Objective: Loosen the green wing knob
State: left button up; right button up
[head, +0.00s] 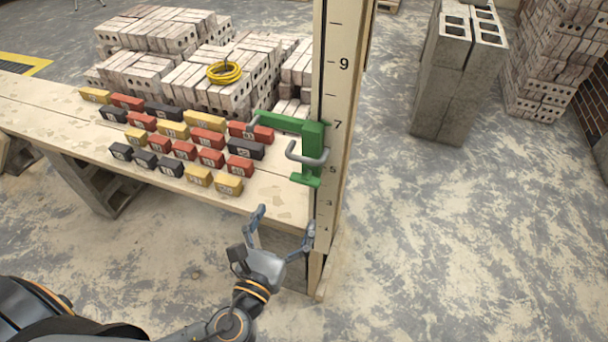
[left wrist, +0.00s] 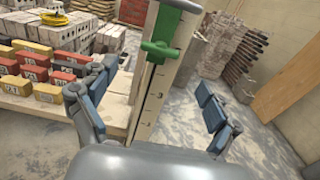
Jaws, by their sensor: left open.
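A green clamp bracket (head: 312,140) with grey bent handles sits on a tall wooden post (head: 325,215) marked with numbers. A green winged piece (head: 305,180), which looks like the wing knob, is at the bracket's lower end; it also shows in the left wrist view (left wrist: 160,52), against the post. My left gripper (head: 285,219) is open and empty, below and a little left of the green piece in the head view. In the left wrist view its fingers (left wrist: 155,85) stand spread on both sides of the post, apart from the knob. My right gripper is not in view.
A wooden bench (head: 60,115) left of the post carries several numbered red, yellow and black blocks. Pale bricks are stacked behind it, with a yellow coil (head: 224,72) on top. Grey concrete blocks (head: 455,75) stand at the back right. The floor right of the post is clear.

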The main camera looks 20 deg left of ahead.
aim_at(303, 183)
pick_arm(q)
jog(key=w, duration=0.3)
jog(key=w+p, duration=0.1)
jog(key=w, duration=0.2)
jog(key=w+p, duration=0.1)
jog(key=w, duration=0.3)
jog(key=shift+d, duration=0.25)
jog(key=shift+w+p, duration=0.3)
jog(key=shift+w, duration=0.3)
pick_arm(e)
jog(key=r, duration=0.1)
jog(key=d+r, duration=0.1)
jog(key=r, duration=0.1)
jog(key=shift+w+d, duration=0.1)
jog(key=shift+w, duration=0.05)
pick_arm(q)
jog(key=c, duration=1.2)
